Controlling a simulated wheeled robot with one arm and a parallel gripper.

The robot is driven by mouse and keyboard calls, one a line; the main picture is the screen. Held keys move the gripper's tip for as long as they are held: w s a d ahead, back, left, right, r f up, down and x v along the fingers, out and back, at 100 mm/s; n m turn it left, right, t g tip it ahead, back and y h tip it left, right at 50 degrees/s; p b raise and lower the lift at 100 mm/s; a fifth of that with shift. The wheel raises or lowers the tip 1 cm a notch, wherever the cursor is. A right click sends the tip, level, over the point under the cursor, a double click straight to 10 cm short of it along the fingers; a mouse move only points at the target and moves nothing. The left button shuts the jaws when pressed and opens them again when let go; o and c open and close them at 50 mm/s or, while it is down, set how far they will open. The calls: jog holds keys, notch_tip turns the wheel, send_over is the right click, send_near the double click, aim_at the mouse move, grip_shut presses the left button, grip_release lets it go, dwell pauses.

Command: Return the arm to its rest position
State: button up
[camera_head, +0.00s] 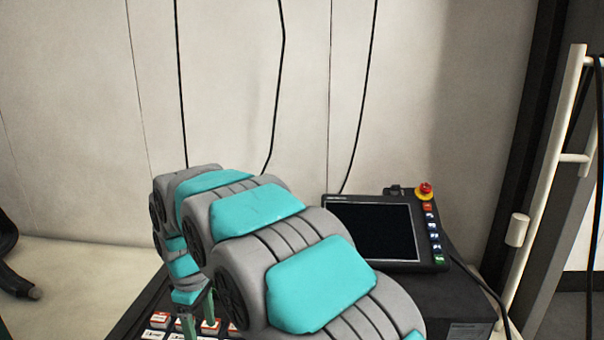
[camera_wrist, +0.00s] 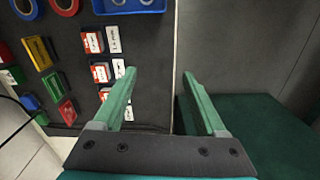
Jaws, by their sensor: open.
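My gripper (camera_wrist: 158,78) shows in the wrist view with its two green fingers apart and nothing between them. Between the fingertips are the dark surface and a seam beside it. My grey and turquoise arm reaches forward and bends down in the head view. The green fingers of my gripper (camera_head: 199,316) show there at the lower left, pointing down over small boxes. The arm hides part of the gripper and much of the surface below.
Several small red and white boxes (camera_head: 159,320) lie on the dark surface under the gripper. A blue tray (camera_wrist: 128,6) is at the wrist view's top edge. A control pendant (camera_head: 375,231) with a red knob (camera_head: 425,190) stands right of my arm. Cables hang along the pale wall.

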jog(key=s+d+r+m+p, duration=0.2)
jog(key=d+r, duration=0.1)
jog(key=d, duration=0.4)
jog(key=s+d+r+m+p, duration=0.1)
jog(key=s+d+r+m, duration=0.15)
jog(key=d, duration=0.45)
jog(key=s+d+r+m+p, duration=0.2)
jog(key=s+d+r+m, duration=0.1)
jog(key=d, duration=0.4)
jog(key=s+d+m+p, duration=0.2)
jog(key=s+d+m, duration=0.2)
jog(key=s+d, duration=0.3)
jog(key=s+d+r+m+g+p, duration=0.1)
jog(key=s+d+m+p, duration=0.2)
jog(key=s+d, duration=0.4)
jog(key=s+m, duration=0.1)
jog(key=s, duration=0.4)
jog(key=shift+g, duration=0.3)
